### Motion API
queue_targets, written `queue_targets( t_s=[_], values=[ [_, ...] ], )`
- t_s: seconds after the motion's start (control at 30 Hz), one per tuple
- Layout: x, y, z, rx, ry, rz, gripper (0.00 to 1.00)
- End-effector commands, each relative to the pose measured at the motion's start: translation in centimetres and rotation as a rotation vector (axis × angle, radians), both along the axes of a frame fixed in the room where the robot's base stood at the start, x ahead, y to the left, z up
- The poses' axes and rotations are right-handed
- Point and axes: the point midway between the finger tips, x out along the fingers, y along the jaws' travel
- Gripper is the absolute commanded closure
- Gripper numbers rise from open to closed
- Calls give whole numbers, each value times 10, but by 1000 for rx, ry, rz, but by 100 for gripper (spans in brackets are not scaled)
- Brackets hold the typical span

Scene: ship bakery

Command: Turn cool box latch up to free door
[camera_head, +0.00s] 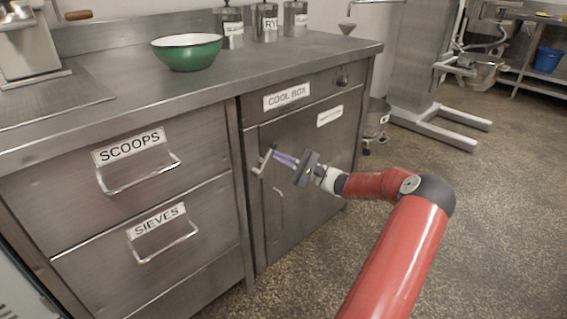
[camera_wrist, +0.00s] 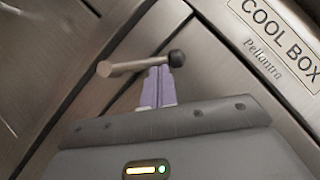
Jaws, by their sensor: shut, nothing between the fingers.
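The cool box door (camera_head: 310,160) is shut in the counter front, under a "COOL BOX" label (camera_head: 287,96). Its latch (camera_head: 263,162) is a small metal lever near the door's left edge. In the wrist view the latch (camera_wrist: 135,64) is a light rod with a dark round knob at one end. My gripper (camera_head: 276,155) is at the latch, with its pale purple fingers together. In the wrist view the fingertips (camera_wrist: 158,72) meet the rod's lower side near the knob; whether they touch it is unclear. Nothing shows between the fingers. A curved door handle (camera_head: 279,208) is below the latch.
Drawers labelled SCOOPS (camera_head: 130,147) and SIEVES (camera_head: 157,222) with protruding handles are left of the door. A green bowl (camera_head: 187,52) and several canisters (camera_head: 265,22) stand on the counter.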

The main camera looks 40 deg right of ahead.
Motion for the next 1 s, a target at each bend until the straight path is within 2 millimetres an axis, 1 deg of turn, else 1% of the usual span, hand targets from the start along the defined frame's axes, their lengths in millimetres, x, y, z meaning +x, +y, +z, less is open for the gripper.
queue_targets(
  t_s=[0.2,0.5,0.8,1.0],
  values=[
    [0,11,13,-207,-15,2,100],
    [-2,25,24,-453,-35,2,100],
    [-2,35,30,-604,-47,1,100],
    [-3,38,32,-645,-50,0,100]
  ],
)
